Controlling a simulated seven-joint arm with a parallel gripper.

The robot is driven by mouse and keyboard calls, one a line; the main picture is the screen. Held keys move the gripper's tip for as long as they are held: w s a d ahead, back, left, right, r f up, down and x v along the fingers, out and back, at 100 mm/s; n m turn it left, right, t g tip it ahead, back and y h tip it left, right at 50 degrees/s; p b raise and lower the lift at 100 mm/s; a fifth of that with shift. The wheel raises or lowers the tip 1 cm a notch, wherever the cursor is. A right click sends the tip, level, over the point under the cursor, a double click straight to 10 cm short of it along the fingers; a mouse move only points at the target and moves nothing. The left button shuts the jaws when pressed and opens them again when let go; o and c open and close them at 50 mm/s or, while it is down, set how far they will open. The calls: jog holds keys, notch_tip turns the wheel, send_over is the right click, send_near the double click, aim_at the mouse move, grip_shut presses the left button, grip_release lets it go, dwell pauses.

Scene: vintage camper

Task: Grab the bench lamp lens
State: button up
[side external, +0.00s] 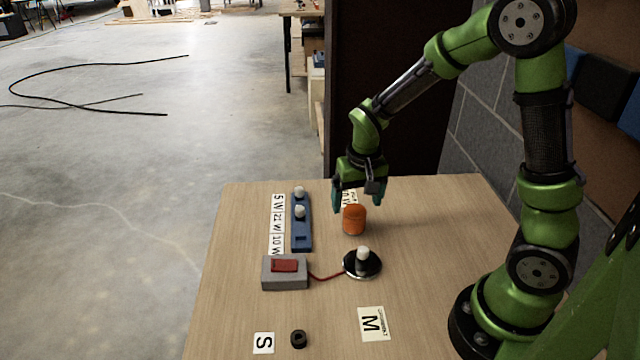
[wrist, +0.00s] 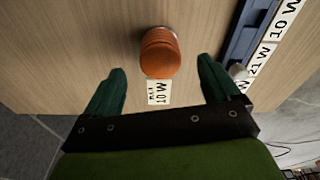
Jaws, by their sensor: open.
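The lens is an orange ribbed cylinder (side external: 354,220) standing on the wooden table, right of the blue bulb rack in the side view. In the wrist view the orange lens (wrist: 160,54) lies ahead of my fingers, roughly centred between them. My gripper (side external: 354,196) is open and empty, above and just behind the lens. In the wrist view my gripper's two green fingertips (wrist: 161,75) are spread wide apart, with a gap to the lens on each side.
A blue rack (side external: 301,235) with white bulbs stands left of the lens, beside a wattage label strip (side external: 277,224). A black lamp base (side external: 362,265) with a white bulb is wired to a grey box (side external: 285,272) with a red switch.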

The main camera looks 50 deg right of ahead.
aim_at(355, 210)
jog(key=shift+w+d+f, duration=0.1)
jog(key=shift+w+f, duration=0.1)
jog(key=shift+f, duration=1.3)
jog(key=shift+w+d+f, duration=0.1)
jog(key=shift+w+f, duration=0.05)
jog(key=shift+f, duration=1.35)
jog(key=c, duration=1.1)
